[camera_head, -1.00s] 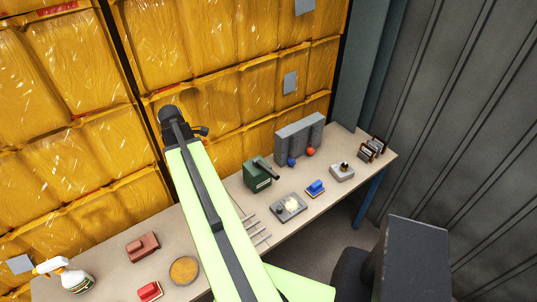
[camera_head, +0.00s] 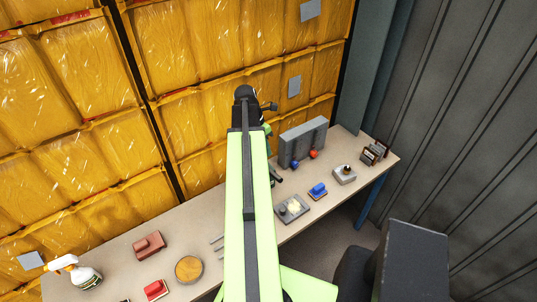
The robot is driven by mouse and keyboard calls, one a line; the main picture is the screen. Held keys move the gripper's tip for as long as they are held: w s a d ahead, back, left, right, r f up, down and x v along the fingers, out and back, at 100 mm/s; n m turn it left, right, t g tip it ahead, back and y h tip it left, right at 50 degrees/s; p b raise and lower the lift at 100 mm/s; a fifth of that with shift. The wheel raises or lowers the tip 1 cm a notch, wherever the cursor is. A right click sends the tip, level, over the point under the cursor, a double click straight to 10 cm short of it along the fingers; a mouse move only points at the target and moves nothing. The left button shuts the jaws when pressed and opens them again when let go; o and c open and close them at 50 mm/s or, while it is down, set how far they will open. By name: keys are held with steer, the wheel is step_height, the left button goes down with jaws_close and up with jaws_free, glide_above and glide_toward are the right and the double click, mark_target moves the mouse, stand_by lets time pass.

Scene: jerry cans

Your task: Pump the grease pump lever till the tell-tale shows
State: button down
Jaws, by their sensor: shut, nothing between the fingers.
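The grease pump appears to be the dark green box on the bench, now almost wholly hidden behind my lime-green arm. Only the end of its dark lever (camera_head: 276,178) shows at the arm's right edge. I cannot see the pump's tell-tale. My arm reaches up across the middle of the picture, its dark end joint in front of the yellow wrapped stacks. My gripper is not visible; it is hidden behind the arm. I cannot tell whether anything touches the lever.
A spray bottle (camera_head: 85,275), a brown block (camera_head: 149,245) and a round tin (camera_head: 189,269) are left.

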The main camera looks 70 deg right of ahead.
mark_target(276, 175)
steer(key=b+x, duration=0.9)
steer(key=x, duration=0.2)
steer(key=shift+w+f+b, duration=0.15)
steer(key=shift+f+b, duration=0.05)
steer(key=shift+b, duration=0.15)
steer(key=shift+f+b, duration=0.4)
steer(key=shift+f, duration=0.05)
steer(key=shift+s+r, duration=0.1)
steer(key=shift+s, duration=0.15)
